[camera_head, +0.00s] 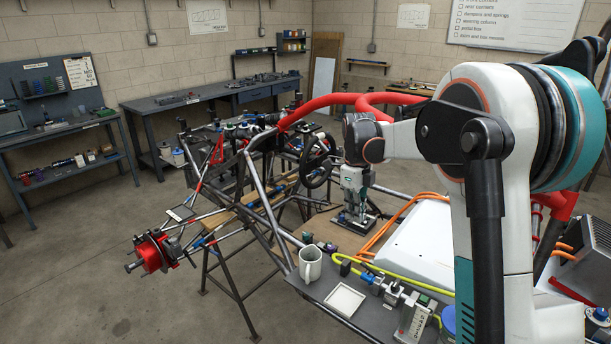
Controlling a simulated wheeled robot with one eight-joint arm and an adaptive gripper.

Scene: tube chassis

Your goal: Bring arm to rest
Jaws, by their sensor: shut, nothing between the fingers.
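My arm comes in from the right side of the head view and reaches left over the tube chassis (262,182). Its end, my gripper (352,226), points down beside the steering wheel (317,160), over the brown panel inside the frame. The gripper is small in the picture; it looks shut, with nothing seen in it. I cannot tell whether its fingertips touch the panel.
Red tubes (335,100) arch behind the wrist. Nearby are a mug (310,264), a white tray (345,300), orange cables (392,222) and a white case (418,245). Workbenches (215,95) line the back walls. The floor at lower left is clear.

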